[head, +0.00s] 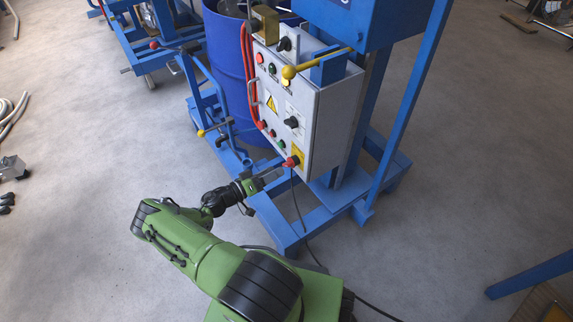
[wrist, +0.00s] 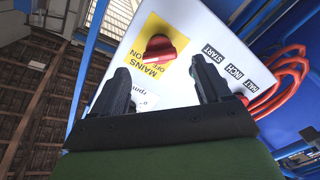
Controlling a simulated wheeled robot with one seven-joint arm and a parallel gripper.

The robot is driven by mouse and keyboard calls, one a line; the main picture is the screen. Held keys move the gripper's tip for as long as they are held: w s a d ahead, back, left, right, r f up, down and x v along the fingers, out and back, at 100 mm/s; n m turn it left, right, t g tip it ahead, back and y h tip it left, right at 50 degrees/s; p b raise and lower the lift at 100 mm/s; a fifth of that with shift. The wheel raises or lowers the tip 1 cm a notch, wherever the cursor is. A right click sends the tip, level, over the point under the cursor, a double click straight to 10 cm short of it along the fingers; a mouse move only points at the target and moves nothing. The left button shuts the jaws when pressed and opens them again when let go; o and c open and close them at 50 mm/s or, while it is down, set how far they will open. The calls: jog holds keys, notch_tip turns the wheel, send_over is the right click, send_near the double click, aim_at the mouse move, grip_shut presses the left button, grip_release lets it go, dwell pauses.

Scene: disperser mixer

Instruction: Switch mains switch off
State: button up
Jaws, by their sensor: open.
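The mains switch is a red rotary knob (head: 291,161) on a yellow plate at the lower front corner of the grey control box (head: 318,125). In the wrist view the red knob (wrist: 159,48) sits on the yellow plate (wrist: 150,37), whose printed MAINS, OFF and ON appear upside down. My gripper (head: 273,176) is just in front of the box's lower part, close to the knob. In the wrist view my gripper (wrist: 160,66) is open and empty, with the knob beyond the fingertips and between them in the picture. I cannot tell which setting the knob points to.
Other buttons and a black knob (head: 291,122) are on the same panel. Red cable (head: 247,75) hangs at the box's left side. A blue drum (head: 228,50) stands behind. The blue frame's base beam (head: 270,218) runs below the gripper. The floor on the left is mostly clear.

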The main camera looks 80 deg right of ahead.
aim_at(288, 165)
jog(key=b+x, duration=0.1)
jog(key=x, duration=0.5)
jog(key=shift+s+d, duration=0.25)
jog(key=shift+s, duration=0.05)
jog(key=c, duration=1)
jog(key=shift+c, duration=0.2)
jog(key=shift+n, duration=0.3)
jog(key=n, duration=0.3)
jog(key=shift+n, duration=0.3)
jog(key=n, duration=0.4)
jog(key=shift+n, duration=0.3)
jog(key=n, duration=0.4)
jog(key=shift+n, duration=2.5)
